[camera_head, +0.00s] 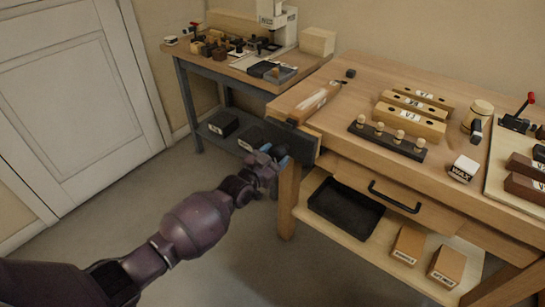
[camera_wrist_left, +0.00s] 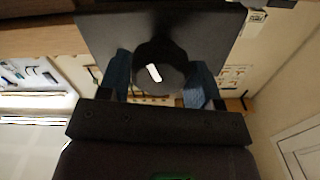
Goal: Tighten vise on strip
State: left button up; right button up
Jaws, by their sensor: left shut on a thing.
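The vise shows as a dark jaw plate (camera_head: 303,142) on the left end of the workbench, and as a dark plate in the left wrist view (camera_wrist_left: 108,35). A pale wooden strip (camera_head: 308,99) lies along the bench's left edge, above the vise. My left gripper (camera_head: 272,157) is at the vise's outer side. In the left wrist view its two blue fingers (camera_wrist_left: 158,78) are shut on a round dark knob (camera_wrist_left: 165,58) with a white mark. How tightly the jaw meets the strip cannot be told. My right gripper is not in view.
The workbench (camera_head: 365,75) holds wooden blocks (camera_head: 408,118), a dark peg rack (camera_head: 387,140) and a mallet (camera_head: 478,117). Below are a drawer handle (camera_head: 394,197) and a shelf with a black tray (camera_head: 346,207). A side table (camera_head: 225,65) stands behind. The floor at left is clear.

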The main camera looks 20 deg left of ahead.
pick_arm(q)
jog(key=shift+r+m, duration=0.1)
jog(key=shift+m, duration=0.8)
jog(key=shift+m+p, duration=0.3)
jog(key=shift+m, duration=0.6)
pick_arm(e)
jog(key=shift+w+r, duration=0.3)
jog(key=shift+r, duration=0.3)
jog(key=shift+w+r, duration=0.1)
pick_arm(q)
jog(key=shift+w+m, duration=0.1)
jog(key=shift+m, duration=0.5)
jog(key=m, duration=0.2)
jog(key=shift+m, duration=0.4)
jog(key=o, duration=0.8)
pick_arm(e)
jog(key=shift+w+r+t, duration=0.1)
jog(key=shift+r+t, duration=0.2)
